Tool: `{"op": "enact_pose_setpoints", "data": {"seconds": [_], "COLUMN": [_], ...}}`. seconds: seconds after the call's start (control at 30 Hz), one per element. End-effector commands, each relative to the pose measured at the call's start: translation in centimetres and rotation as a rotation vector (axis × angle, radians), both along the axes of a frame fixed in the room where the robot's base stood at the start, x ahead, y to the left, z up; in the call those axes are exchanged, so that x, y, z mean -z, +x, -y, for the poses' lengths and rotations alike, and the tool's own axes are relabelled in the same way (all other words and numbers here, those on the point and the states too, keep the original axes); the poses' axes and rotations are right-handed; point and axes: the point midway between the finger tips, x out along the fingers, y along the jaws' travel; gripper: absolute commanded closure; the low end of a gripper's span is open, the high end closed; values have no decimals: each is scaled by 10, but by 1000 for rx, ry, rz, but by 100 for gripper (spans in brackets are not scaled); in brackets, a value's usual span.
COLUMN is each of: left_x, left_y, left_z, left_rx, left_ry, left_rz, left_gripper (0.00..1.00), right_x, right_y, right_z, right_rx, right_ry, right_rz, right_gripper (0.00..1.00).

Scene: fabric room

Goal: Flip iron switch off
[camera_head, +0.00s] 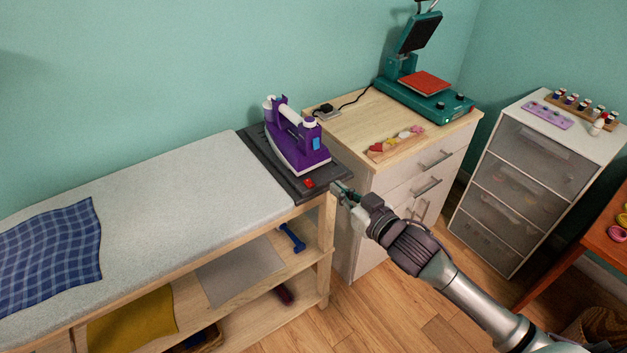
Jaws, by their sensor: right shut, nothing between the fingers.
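A purple and white iron (296,137) rests on a dark base plate (261,158) at the right end of the ironing table. A small red switch (309,183) sits on the front right corner of that base. Whether it is on or off is too small to tell. My right gripper (338,188) is shut and empty. It is just to the right of the red switch, near the base's front edge, and appears a little apart from the switch. My left gripper is not in view.
The padded ironing table (190,200) holds a blue checked cloth (50,255). A wooden cabinet (350,128) with a green heat press (430,98) stands behind my right gripper. A grey drawer unit (530,170) is farther right. Wooden floor (400,315) is open in front.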

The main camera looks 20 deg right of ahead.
Motion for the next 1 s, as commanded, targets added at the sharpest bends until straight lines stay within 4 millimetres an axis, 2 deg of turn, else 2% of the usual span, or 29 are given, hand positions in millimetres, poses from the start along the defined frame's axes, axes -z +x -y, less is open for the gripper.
{"op": "enact_pose_setpoints", "data": {"seconds": [0.17,0.27,0.67,0.7,0.8,1.0], "left_x": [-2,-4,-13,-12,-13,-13], "left_y": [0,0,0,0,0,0], "left_z": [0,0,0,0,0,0], "left_rx": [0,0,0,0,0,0], "left_ry": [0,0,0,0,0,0], "left_rz": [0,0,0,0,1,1], "left_gripper": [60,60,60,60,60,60], "right_x": [0,1,14,25,39,52], "right_y": [8,22,98,96,97,98], "right_z": [-2,-7,-35,-35,-35,-35], "right_rx": [1,1,2,2,2,1], "right_ry": [0,1,-2,0,0,-1], "right_rz": [1,2,-1,-5,-3,-1], "right_gripper": [100,100,100,100,100,100]}}
